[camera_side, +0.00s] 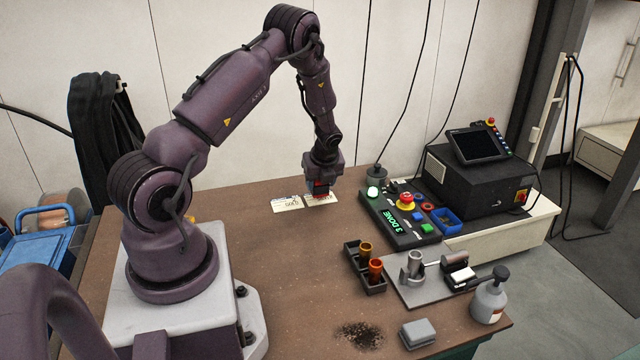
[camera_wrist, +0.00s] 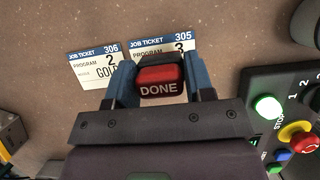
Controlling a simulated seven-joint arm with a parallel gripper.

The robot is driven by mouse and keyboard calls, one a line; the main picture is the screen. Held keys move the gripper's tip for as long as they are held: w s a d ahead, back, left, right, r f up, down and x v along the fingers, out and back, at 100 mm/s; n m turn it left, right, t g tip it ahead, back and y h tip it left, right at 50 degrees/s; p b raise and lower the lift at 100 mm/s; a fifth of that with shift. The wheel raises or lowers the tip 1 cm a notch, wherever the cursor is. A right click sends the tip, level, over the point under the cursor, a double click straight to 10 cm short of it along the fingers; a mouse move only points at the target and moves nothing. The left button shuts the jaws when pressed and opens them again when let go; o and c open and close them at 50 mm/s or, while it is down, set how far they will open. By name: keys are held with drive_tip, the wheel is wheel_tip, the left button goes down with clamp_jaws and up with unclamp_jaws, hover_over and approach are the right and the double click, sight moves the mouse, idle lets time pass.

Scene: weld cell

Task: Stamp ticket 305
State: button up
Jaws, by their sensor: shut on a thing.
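My gripper (camera_wrist: 161,82) is shut on a red stamp (camera_wrist: 158,73) with DONE on its side, which also shows as a red patch in the side view (camera_side: 319,186). Ticket 305 (camera_wrist: 160,43) has a blue header and a PROGRAM 3 line. The stamp and fingers hide its lower part. In the side view ticket 305 (camera_side: 326,201) lies flat on the table under my gripper. I cannot tell whether the stamp touches it. Ticket 306 (camera_wrist: 95,65), PROGRAM 2, GOLD, lies to the left; it also shows in the side view (camera_side: 287,204).
A control panel (camera_side: 388,222) with a green 3 DONE display and buttons stands right of the tickets. The table's middle is clear.

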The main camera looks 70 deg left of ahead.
drive_tip(key=shift+r, duration=2.9)
drive_tip(key=shift+w, duration=0.1)
drive_tip(key=w+d+r, duration=0.2)
drive_tip(key=w+d, duration=0.3)
drive_tip(key=d, duration=0.3)
drive_tip(key=w+d+r, duration=0.3)
drive_tip(key=w+d, duration=0.2)
drive_tip(key=d, duration=0.3)
drive_tip(key=s+d+r+n+g+h, duration=0.2)
drive_tip(key=s+d+n, duration=0.1)
drive_tip(key=d+n, duration=0.6)
drive_tip(key=s+d+r+n+g+h, duration=0.2)
drive_tip(key=s+d+r+n, duration=0.1)
drive_tip(key=d+n, duration=0.6)
drive_tip(key=shift+s+d+g, duration=0.3)
drive_tip(key=shift+s+d, duration=0.25)
drive_tip(key=shift+s, duration=0.05)
